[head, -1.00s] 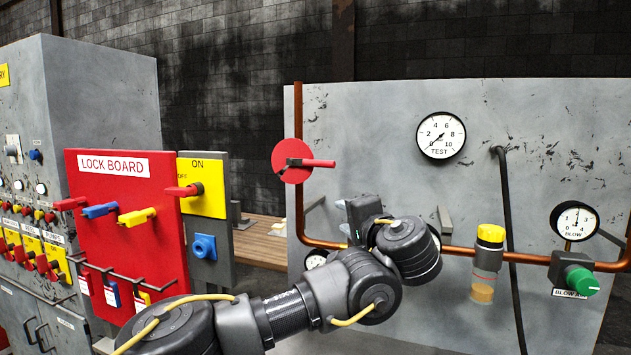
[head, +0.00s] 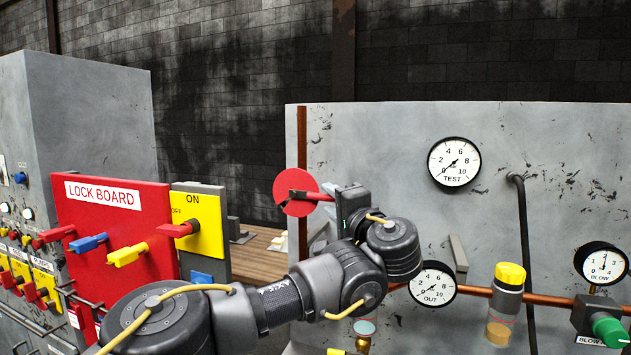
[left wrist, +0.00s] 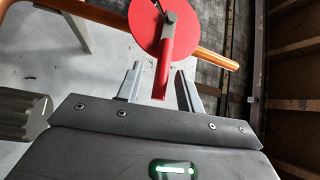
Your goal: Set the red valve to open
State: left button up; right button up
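The red valve is a round red disc (head: 290,202) with a red lever on a dark hub, on the copper pipe at the left edge of the grey panel. Its lever (head: 318,196) points right, across the vertical pipe. My left gripper (head: 342,207) is at the lever's free end in the head view. In the left wrist view, the open fingers (left wrist: 160,88) stand on either side of the red lever (left wrist: 164,68), with gaps showing beside it. The disc (left wrist: 150,30) is beyond the fingertips. My right gripper is not in view.
The red lock board (head: 110,225) and a yellow ON/OFF plate (head: 207,215) with a red handle stand left. TEST (head: 454,162), OUT (head: 432,284) and BLOW (head: 602,263) gauges, a yellow-capped filter (head: 509,275) and a black hose (head: 522,230) are on the panel to the right.

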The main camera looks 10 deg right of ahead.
pick_arm(q)
jog(key=shift+w+a+r+p, duration=0.1)
jog(key=shift+w+r+p, duration=0.15)
jog(key=shift+w+p, duration=0.25)
jog(key=shift+w+a+f, duration=0.1)
jog(key=shift+w, duration=0.25)
jog(key=shift+a, duration=0.2)
jog(key=c, duration=0.7)
grip_shut()
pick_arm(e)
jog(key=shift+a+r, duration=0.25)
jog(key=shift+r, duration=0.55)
